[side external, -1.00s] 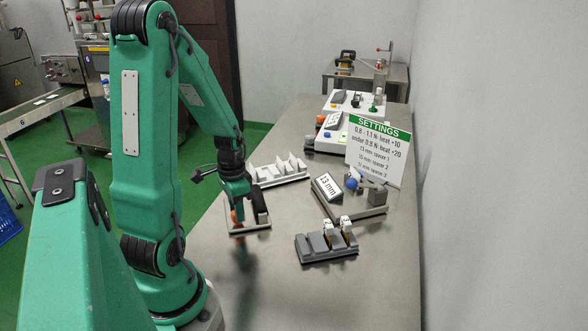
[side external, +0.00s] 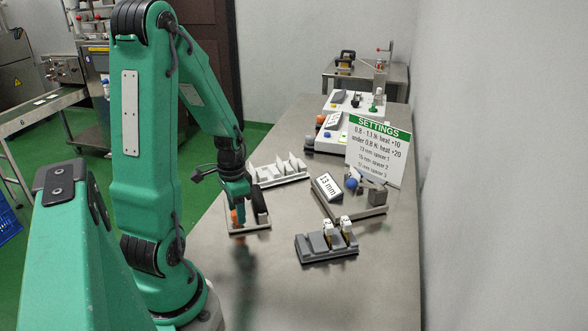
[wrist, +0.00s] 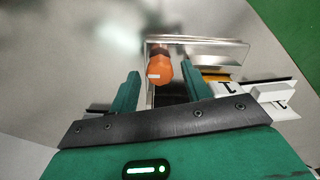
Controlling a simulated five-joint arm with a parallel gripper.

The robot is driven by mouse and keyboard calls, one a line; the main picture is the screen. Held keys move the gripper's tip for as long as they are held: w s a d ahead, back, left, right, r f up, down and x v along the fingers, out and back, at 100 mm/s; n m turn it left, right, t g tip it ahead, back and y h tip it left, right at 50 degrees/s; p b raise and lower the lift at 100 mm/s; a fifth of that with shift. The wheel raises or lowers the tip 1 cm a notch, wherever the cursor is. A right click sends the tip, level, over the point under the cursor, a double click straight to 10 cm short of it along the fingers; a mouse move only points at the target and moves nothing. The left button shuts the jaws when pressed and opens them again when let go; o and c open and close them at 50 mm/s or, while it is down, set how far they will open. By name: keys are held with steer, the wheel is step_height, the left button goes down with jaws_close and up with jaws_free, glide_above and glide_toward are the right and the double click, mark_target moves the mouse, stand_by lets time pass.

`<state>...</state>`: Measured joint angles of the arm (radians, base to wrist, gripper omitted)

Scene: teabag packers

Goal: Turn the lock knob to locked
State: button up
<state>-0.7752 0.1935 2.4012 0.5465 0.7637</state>
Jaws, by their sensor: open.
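The orange lock knob (wrist: 160,70) with a white mark on its face stands on a small pale-edged base plate (side external: 248,230). A black block (side external: 259,207) is beside it. In the side view, the knob (side external: 236,217) shows just below the fingers. My gripper (wrist: 159,78) is open, with its two green fingers apart on either side of the knob in the wrist view; I cannot tell if either touches it. In the side view, my gripper (side external: 240,196) points down over the plate. The labels of the knob's positions are not readable.
A white rack (side external: 278,172) stands just behind the plate. A grey block holder (side external: 326,247) with small packets is at the front right. The "13 mm" device (side external: 350,205) and the SETTINGS sign (side external: 376,150) stand farther right. The front of the table is clear.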

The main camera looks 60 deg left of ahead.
steer(key=n, duration=0.4)
steer(key=shift+n, duration=0.3)
steer(key=n, duration=0.4)
steer(key=shift+n, duration=0.3)
steer(key=n, duration=0.9)
step_height(320, 180, up, 8)
steer(key=shift+r, duration=0.1)
steer(key=d+r+m+t, duration=0.2)
steer(key=d+r+m, duration=0.4)
steer(key=d+m, duration=0.3)
steer(key=w+d+r+m+t, duration=0.1)
steer(key=d+r+m+t, duration=0.2)
steer(key=d+r+m, duration=0.3)
steer(key=shift+w+d+r+m+t, duration=0.15)
steer(key=shift+d+r+m+t, duration=0.15)
steer(key=shift+d+m, duration=2)
